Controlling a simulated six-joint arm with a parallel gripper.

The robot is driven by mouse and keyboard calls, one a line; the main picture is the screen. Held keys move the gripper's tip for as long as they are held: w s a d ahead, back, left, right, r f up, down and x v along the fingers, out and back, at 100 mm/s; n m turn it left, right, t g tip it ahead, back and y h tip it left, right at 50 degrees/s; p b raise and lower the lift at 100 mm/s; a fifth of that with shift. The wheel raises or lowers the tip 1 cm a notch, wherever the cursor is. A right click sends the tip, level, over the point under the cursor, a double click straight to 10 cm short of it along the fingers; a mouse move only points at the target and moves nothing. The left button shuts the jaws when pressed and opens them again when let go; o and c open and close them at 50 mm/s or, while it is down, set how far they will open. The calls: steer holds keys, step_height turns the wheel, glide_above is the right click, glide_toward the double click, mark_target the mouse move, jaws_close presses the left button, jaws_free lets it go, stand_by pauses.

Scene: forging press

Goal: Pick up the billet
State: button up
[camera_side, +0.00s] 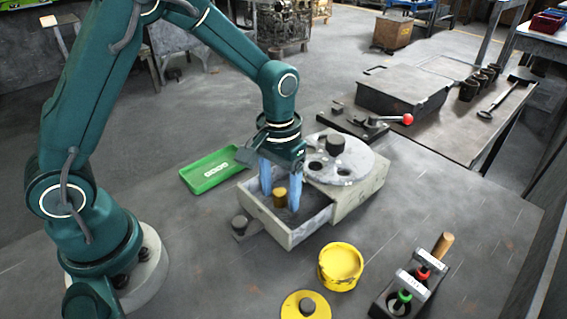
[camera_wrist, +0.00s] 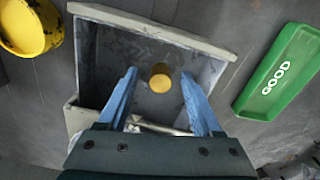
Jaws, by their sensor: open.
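The billet (camera_side: 280,196) is a small brass-coloured cylinder standing in the open grey drawer (camera_side: 290,238). In the wrist view the billet (camera_wrist: 160,80) shows its round top, near the middle of the drawer floor. My gripper (camera_side: 281,198) has two blue fingers, spread apart and reaching down into the drawer. In the side view the billet shows between the fingers. In the wrist view my gripper (camera_wrist: 158,76) has one finger on each side of the billet, with a gap on both sides. I cannot tell the exact fingertip height.
The drawer walls stand close around my fingers. A round plate with holes (camera_side: 340,162) tops the block at the right. A green tray marked GOOD (camera_wrist: 280,75) lies at one side. A yellow container (camera_side: 340,266) and its lid (camera_side: 306,305) are in front.

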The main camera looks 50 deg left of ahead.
jaws_close()
steer(key=shift+r, duration=0.1)
